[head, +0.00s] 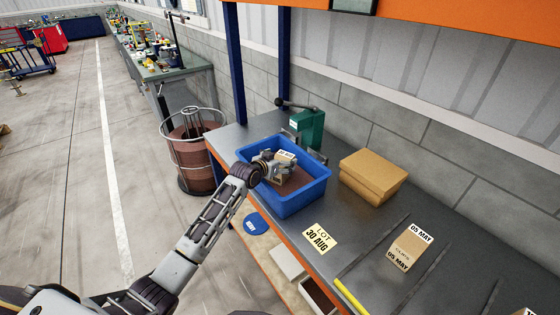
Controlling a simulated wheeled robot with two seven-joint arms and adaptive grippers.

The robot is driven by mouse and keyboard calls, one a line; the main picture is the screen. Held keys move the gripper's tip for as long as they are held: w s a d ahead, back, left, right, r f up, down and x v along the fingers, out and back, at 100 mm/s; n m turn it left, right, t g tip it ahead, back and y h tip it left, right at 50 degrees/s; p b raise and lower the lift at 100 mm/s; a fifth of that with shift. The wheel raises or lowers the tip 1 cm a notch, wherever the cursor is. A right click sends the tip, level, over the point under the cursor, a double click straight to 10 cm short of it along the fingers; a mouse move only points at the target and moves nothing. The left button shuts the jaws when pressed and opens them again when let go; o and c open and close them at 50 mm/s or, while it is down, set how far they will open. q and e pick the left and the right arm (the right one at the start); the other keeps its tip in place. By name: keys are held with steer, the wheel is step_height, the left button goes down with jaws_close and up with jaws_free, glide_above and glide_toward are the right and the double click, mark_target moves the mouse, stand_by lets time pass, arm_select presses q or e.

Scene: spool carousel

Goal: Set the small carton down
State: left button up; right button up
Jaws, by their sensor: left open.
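My left gripper (284,174) is open and reaches down into the blue bin (298,204) on the grey bench. A small carton with a pale label (286,157) shows at its fingers, inside the bin. The gripper hides part of it, and I cannot tell whether the fingers touch it. Another small brown carton (408,250), marked 05 MAY, stands on the bench to the right, clear of the gripper. My right gripper is not in view.
A larger brown box (373,175) stands right of the bin, and a green bench device (307,130) behind it. A yellow LOT 30 AUG card (320,237) lies in front. A yellow strip (350,297) lies near the front edge. A wire basket (194,150) stands left of the bench.

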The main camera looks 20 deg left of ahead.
arm_select(q)
steer(key=shift+r, duration=0.15)
steer(key=shift+b+v, duration=0.6)
steer(key=shift+v, duration=5.4)
